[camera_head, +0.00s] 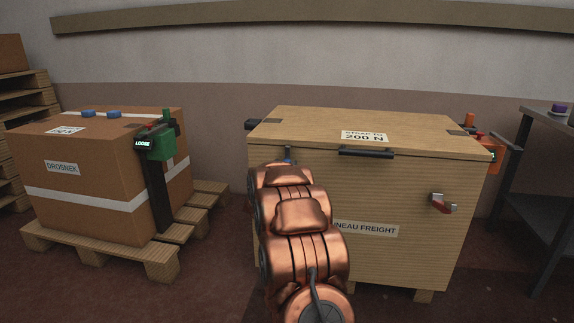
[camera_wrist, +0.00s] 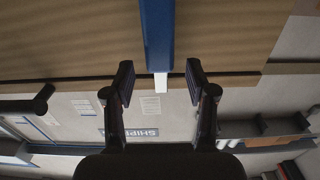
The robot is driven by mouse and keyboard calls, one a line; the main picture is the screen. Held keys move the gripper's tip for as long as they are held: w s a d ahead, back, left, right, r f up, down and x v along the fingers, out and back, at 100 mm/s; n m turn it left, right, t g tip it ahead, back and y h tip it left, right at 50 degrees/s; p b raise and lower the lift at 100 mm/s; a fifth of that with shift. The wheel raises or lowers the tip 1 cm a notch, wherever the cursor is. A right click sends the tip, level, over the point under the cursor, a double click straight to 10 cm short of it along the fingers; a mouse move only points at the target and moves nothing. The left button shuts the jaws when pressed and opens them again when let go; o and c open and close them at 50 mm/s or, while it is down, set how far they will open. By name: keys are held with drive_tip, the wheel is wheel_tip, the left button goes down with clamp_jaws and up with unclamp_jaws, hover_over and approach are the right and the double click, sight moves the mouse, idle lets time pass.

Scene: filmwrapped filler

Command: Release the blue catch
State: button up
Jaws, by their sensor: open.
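The blue catch (camera_wrist: 157,35) is a narrow upright blue bar with a white tip, against the wooden crate in the wrist view. In the head view only a small bit of blue (camera_head: 289,161) shows at the crate's upper front left, above my arm. My gripper (camera_wrist: 160,66) is open, with one dark finger on each side of the blue bar. A gap shows on both sides; I cannot tell the depth between them. The wooden crate (camera_head: 430,250) has its lid (camera_head: 300,120) down. My copper arm hides the gripper and most of the catch in the head view.
A black handle (camera_head: 366,152) and a red-and-grey latch (camera_head: 442,204) are on the crate's front. An orange tensioner (camera_head: 488,150) is at its right side. A strapped cardboard box (camera_head: 90,180) stands on a pallet at left; a metal table (camera_head: 540,140) is at right.

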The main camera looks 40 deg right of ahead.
sight(287, 160)
drive_tip(key=shift+b+x, duration=0.4)
drive_tip(key=shift+x, duration=1.4)
clamp_jaws()
